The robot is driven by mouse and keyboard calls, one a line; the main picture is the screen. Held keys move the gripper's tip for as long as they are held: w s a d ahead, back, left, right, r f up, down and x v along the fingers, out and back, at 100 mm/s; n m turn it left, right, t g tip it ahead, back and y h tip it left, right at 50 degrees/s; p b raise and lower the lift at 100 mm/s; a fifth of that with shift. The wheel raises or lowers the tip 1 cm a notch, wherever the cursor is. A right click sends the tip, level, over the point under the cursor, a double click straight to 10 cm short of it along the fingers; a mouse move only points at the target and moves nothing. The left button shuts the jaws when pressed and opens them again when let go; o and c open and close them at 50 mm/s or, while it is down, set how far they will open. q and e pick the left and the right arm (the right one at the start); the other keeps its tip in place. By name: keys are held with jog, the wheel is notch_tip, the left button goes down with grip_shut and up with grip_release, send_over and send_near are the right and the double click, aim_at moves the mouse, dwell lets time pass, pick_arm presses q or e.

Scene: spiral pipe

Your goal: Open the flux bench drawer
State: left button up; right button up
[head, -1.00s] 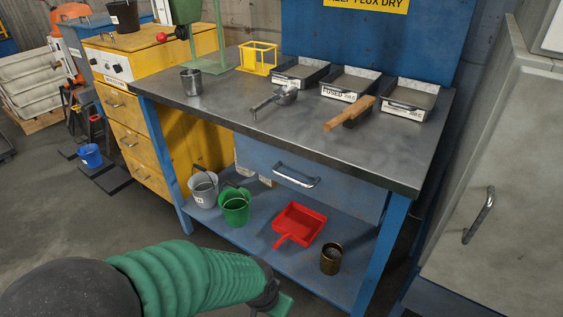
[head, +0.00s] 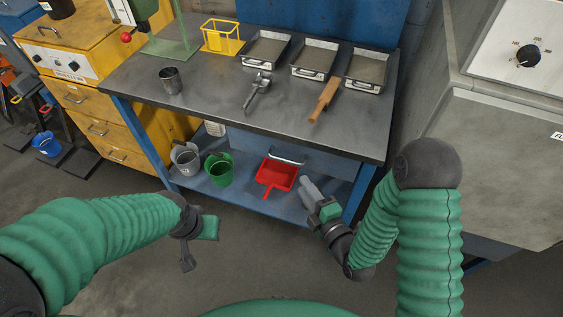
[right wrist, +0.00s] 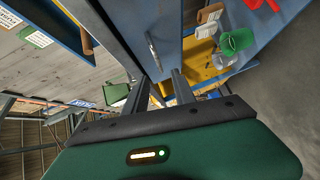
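The flux bench (head: 215,115) has a dark metal top and blue legs. Its blue drawer (head: 325,166) sits under the front edge and looks closed. The silver bar handle (head: 288,160) shows on the drawer front, and also in the right wrist view (right wrist: 152,48). My right gripper (head: 308,188) is in front of the drawer, to the right of and below the handle. In the right wrist view its two fingers (right wrist: 160,84) are apart and empty, with the handle ahead of them, not between them. My left gripper (head: 198,243) hangs before the bench at left; its fingers are unclear.
On the lower shelf stand a grey bucket (head: 186,158), a green bucket (head: 219,169) and a red dustpan (head: 277,175). A grey cabinet (head: 500,150) stands close at right.

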aim_at(284, 159)
jog(key=x, duration=1.2)
jog(key=shift+w+a+r, duration=0.2)
jog(key=shift+w+a, duration=0.1)
jog(key=shift+a, duration=0.1)
jog(key=c, duration=0.7)
jog(key=shift+s+f, duration=0.1)
